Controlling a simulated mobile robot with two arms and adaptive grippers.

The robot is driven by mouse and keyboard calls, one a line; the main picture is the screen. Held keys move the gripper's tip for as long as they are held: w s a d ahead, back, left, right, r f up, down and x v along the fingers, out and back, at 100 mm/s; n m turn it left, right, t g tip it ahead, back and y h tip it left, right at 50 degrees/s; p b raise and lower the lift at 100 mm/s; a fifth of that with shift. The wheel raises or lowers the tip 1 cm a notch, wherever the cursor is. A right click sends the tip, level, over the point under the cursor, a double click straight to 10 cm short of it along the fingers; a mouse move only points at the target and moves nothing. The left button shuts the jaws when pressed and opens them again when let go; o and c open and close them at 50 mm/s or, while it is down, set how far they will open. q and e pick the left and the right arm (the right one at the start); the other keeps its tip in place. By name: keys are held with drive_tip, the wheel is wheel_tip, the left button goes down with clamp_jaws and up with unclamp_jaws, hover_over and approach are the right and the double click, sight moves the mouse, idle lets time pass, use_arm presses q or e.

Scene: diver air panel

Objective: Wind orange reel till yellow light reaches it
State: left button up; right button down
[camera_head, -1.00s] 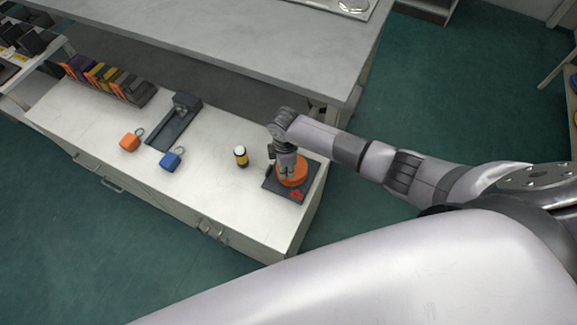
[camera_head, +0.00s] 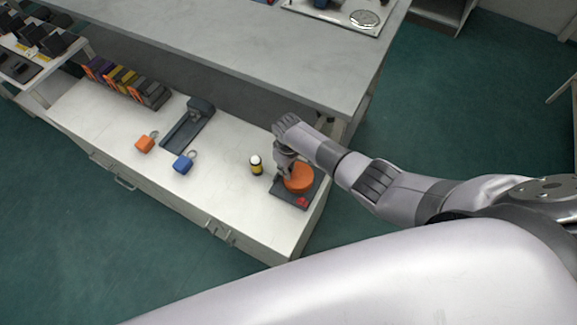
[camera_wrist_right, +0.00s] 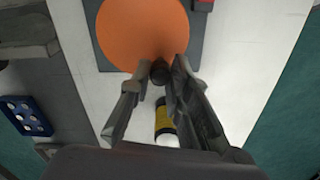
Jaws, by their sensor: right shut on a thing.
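The orange reel (camera_head: 299,178) lies on a dark base plate (camera_head: 285,195) at the right end of the lower white counter. It fills the top of the right wrist view as an orange disc (camera_wrist_right: 143,32). My right gripper (camera_head: 288,170) is at the reel's left edge. In the right wrist view its fingers (camera_wrist_right: 160,76) are shut on a small dark knob (camera_wrist_right: 159,71) at the disc's rim. The yellow light (camera_head: 256,165), a yellow and black cylinder with a white top, stands left of the reel, apart from it; the right wrist view shows it (camera_wrist_right: 164,122) between my fingers. My left gripper is out of view.
A red piece (camera_head: 303,202) sits on the base plate's front corner. Blue (camera_head: 183,163) and orange (camera_head: 146,143) tags with rings and a dark grey fixture (camera_head: 189,125) lie farther left. A higher grey tabletop (camera_head: 250,50) overhangs behind. A blue spotted panel (camera_wrist_right: 27,115) shows in the wrist view.

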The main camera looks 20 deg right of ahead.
drive_tip(key=shift+w+d+r+m+p, duration=0.15)
drive_tip(key=shift+w+m+p, duration=0.1)
drive_tip(key=shift+m+p, duration=0.6)
drive_tip(key=c, duration=1.5)
unclamp_jaws()
drive_tip(key=shift+f, duration=0.2)
